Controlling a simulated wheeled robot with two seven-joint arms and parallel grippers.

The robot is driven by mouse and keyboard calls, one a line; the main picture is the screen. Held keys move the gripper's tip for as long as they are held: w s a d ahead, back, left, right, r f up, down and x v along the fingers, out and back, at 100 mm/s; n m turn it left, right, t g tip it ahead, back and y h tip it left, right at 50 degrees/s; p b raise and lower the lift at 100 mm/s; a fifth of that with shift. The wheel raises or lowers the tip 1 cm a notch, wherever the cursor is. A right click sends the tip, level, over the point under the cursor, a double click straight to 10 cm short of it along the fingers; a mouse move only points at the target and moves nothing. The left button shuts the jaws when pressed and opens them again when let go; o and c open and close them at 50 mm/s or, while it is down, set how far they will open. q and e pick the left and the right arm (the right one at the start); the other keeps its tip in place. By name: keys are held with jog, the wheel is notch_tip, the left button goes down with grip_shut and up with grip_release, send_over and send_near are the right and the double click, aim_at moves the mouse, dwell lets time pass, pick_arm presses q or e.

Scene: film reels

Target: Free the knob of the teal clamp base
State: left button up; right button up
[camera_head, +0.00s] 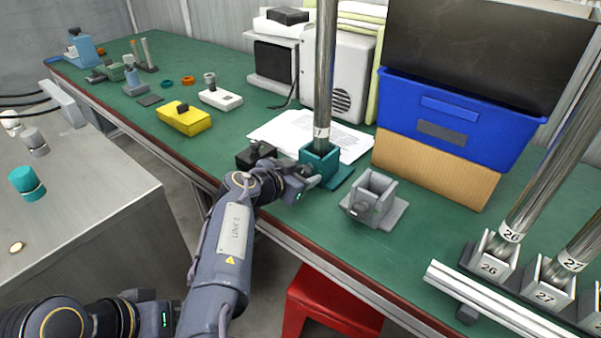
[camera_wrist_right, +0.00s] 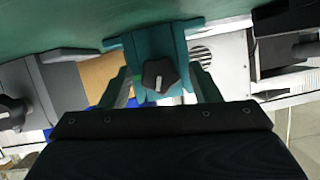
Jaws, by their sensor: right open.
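The teal clamp base (camera_head: 320,165) stands on the green table, with a tall metal pole (camera_head: 325,70) upright in its socket. My right gripper (camera_head: 306,184) is at the near side of the base. In the right wrist view its open fingers (camera_wrist_right: 162,88) are on either side of the dark faceted knob (camera_wrist_right: 158,76), with a visible gap to each side. The knob sits against the teal body (camera_wrist_right: 150,45). In the head view the knob is hidden by the gripper. My left gripper (camera_head: 160,315) is low at the left, its fingers not clearly visible.
A grey clamp base (camera_head: 372,205) stands empty to the right. A black block (camera_head: 256,155) is just left of the right gripper. White papers (camera_head: 292,127) lie behind the teal base. A blue crate (camera_head: 455,120) on a cardboard box stands behind right. Numbered pole holders (camera_head: 497,262) are at far right.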

jog(key=c, duration=1)
jog(key=shift+a+r+n+g+h+p, duration=0.15)
jog(key=shift+n+g+h+p, duration=0.45)
jog(key=shift+n+p, duration=0.5)
jog(key=shift+w+n+h+p, duration=0.1)
jog(key=shift+n+h+p, duration=0.5)
jog(key=shift+n, duration=0.6)
jog(key=shift+g, duration=0.3)
jog(key=o, duration=1)
